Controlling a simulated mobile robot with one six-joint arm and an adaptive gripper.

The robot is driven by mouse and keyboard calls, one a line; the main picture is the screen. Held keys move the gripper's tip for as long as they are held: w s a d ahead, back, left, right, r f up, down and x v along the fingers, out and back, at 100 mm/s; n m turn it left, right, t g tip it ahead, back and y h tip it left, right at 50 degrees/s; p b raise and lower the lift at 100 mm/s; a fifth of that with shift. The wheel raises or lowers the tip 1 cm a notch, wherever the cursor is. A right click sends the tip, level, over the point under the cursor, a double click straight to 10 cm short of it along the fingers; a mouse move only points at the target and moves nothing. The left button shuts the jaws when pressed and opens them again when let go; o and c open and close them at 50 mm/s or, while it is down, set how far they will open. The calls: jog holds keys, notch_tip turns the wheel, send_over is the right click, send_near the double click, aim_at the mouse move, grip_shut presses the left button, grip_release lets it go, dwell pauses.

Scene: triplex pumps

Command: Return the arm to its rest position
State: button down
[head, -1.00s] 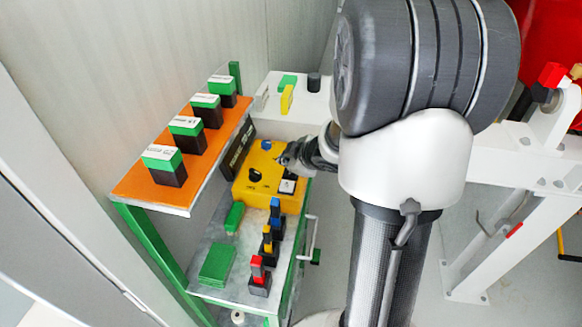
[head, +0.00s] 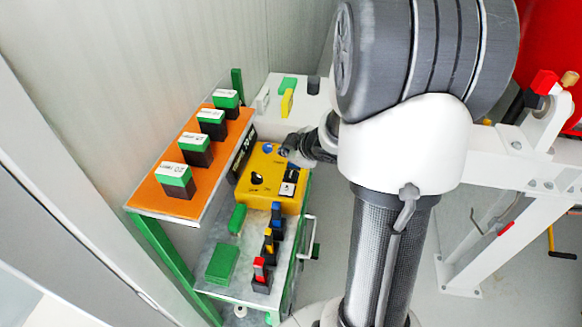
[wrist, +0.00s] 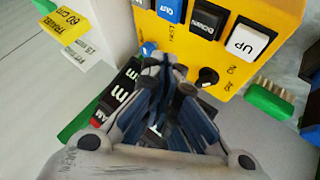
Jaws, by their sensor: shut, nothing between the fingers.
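My gripper (head: 290,149) is over the far right part of the yellow control box (head: 256,187) in the head view, partly hidden behind my own arm. In the wrist view my gripper (wrist: 170,66) is shut, with its fingertips together and nothing between them. The tips show in front of the yellow box (wrist: 272,13), beside a blue knob (wrist: 148,49) and a black knob (wrist: 207,77). I cannot tell the exact gap to the box. My arm's large joint and upright dark link fill the centre right of the head view.
An orange shelf (head: 186,206) with several green-topped black blocks stands left of the box. A grey cart top (head: 253,238) holds green blocks and red, yellow and blue-topped pieces. A white frame (head: 525,185) stands at right. The floor between cart and frame is open.

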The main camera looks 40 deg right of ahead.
jog(key=shift+r, duration=0.2)
dwell(0.4)
jog(key=s+a+r+m+g+h, duration=0.1)
jog(key=s+a+r+m+h, duration=0.3)
jog(key=r, duration=0.7)
jog(key=s+a+r+m+g+y, duration=0.1)
jog(key=s+a+m+g+y, duration=0.2)
jog(key=s+a, duration=1.5)
jog(key=shift+s+a+m+g+y, duration=0.25)
jog(key=shift+s+m+g+y, duration=0.05)
jog(key=shift+s+y, duration=0.9)
jog(key=shift+d+r, duration=0.1)
